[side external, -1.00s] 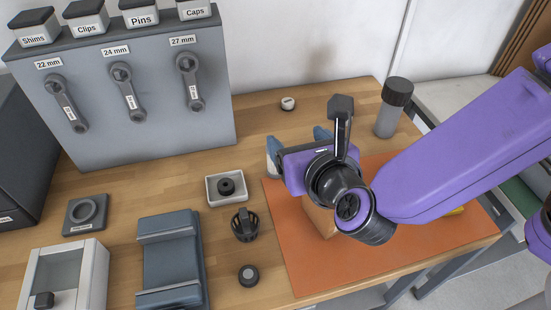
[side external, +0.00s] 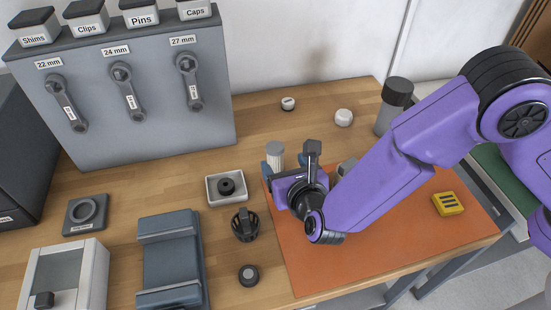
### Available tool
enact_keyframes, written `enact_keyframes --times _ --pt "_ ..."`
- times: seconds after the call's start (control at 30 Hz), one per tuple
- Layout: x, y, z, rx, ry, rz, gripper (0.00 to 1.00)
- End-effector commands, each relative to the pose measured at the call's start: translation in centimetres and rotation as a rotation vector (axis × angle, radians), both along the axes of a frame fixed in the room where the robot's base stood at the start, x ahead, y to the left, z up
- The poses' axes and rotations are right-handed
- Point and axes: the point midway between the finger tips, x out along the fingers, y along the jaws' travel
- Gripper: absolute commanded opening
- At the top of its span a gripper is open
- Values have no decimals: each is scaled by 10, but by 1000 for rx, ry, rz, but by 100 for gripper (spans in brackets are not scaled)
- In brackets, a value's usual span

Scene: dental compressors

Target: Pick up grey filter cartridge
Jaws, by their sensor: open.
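A pale grey, ribbed cylinder (side external: 275,153), which looks like the filter cartridge, stands upright at the back left edge of the orange mat (side external: 290,262). My gripper (side external: 283,166) is low beside it, with its blue fingertips apart. The cartridge's upper part shows by the fingers, and its lower part is hidden behind them. I cannot tell whether the cartridge is between the fingers or just beyond them, nor whether they touch it.
A white tray (side external: 226,200) with a dark ring and a black cage-like part (side external: 245,225) stand left of the mat. A yellow block (side external: 448,203) lies on the mat's right. A black-lidded jar (side external: 393,108) and a white knob (side external: 343,117) stand behind.

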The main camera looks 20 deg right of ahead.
Motion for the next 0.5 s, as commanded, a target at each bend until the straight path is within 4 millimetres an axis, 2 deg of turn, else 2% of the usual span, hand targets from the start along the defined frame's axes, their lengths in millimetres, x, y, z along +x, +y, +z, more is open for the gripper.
enact_keyframes --times 0.2,0.5 --pt "37 0 -16 0 0 -2 73" --pt "57 1 -24 -1 0 -2 73"
